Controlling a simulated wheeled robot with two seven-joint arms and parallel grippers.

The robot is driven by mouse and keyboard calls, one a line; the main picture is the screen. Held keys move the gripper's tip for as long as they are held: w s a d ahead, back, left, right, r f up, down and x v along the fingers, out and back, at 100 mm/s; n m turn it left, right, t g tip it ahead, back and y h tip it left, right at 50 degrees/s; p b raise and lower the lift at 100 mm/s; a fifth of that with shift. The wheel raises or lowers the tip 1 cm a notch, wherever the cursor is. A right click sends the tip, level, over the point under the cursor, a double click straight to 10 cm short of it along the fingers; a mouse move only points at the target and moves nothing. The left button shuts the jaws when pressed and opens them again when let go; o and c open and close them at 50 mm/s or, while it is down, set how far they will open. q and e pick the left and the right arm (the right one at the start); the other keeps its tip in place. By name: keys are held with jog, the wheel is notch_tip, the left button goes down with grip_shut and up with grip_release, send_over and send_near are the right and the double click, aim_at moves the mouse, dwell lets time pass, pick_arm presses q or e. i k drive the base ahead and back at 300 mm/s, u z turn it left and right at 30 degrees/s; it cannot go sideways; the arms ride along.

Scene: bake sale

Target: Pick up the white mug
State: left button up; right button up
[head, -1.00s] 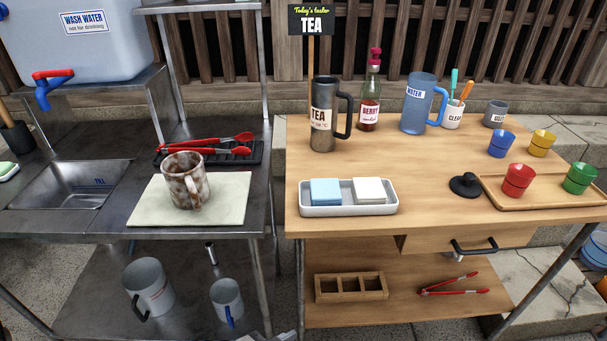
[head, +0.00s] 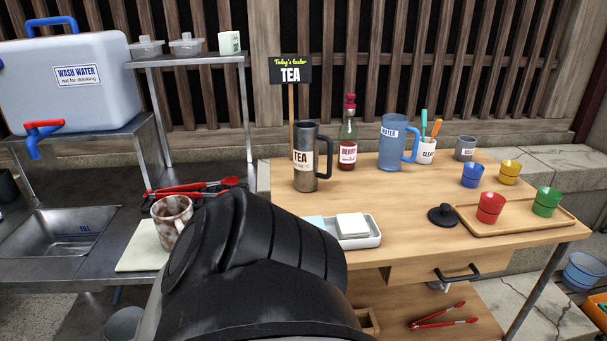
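A white mug with brown stains (head: 168,214) stands upright at the right end of the metal sink counter, at a pale cloth or board (head: 136,256). My dark arm link fills the lower middle of the head view and hides the mug's lower right side and part of the board. I cannot tell whether the arm touches the mug. Neither of my grippers shows, so any hold on the mug is hidden or out of view.
Red-handled tongs (head: 185,189) lie behind the mug. A white tray (head: 362,242) is partly behind my arm.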

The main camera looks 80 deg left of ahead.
aim_at(169, 214)
jog(key=k, duration=0.7)
jog(key=u, duration=0.8)
